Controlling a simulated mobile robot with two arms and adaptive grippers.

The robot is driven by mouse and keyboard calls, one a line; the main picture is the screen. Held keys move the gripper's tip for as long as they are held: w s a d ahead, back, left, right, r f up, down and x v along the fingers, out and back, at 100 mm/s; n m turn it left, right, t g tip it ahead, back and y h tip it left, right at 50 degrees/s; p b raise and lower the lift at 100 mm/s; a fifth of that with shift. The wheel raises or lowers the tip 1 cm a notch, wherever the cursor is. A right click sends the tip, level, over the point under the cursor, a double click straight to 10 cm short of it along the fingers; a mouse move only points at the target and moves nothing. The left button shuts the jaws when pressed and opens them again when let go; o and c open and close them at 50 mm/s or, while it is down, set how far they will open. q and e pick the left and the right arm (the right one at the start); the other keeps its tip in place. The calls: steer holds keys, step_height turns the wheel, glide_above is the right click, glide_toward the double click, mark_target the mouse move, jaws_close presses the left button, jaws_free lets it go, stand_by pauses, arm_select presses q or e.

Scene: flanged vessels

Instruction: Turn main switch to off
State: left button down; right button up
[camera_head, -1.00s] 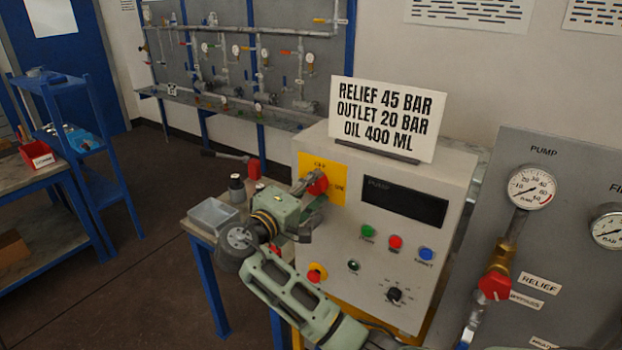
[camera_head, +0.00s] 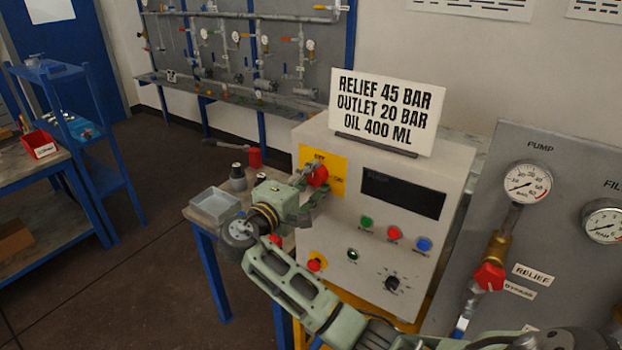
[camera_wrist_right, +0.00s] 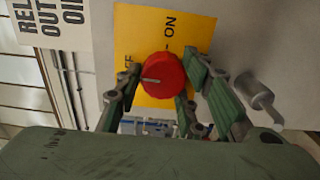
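The main switch is a red round knob (camera_head: 318,176) on a yellow plate (camera_head: 336,178), on the front of the grey pump control box. In the right wrist view the knob (camera_wrist_right: 164,80) shows a white line pointing left, toward the partly covered OFF label; ON stands above it. My right gripper (camera_head: 309,190) is at the knob. In the right wrist view its fingers (camera_wrist_right: 162,84) stand apart on both sides of the knob, with a small gap at the left; contact on the right is unclear. My left gripper is not in view.
The box carries a dark display (camera_head: 403,193), coloured buttons, a black dial (camera_head: 393,284) and a lower red knob (camera_head: 316,262). A sign (camera_head: 386,110) stands on top. A grey tray (camera_head: 215,207) is on the small table at left. A gauge panel (camera_head: 560,190) stands at right.

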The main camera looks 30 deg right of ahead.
steer(key=o, duration=0.3)
steer(key=shift+r, duration=0.1)
steer(key=shift+a, duration=0.15)
steer(key=v, duration=1.1)
steer(key=shift+s+a, duration=0.2)
steer(key=shift+a, duration=0.15)
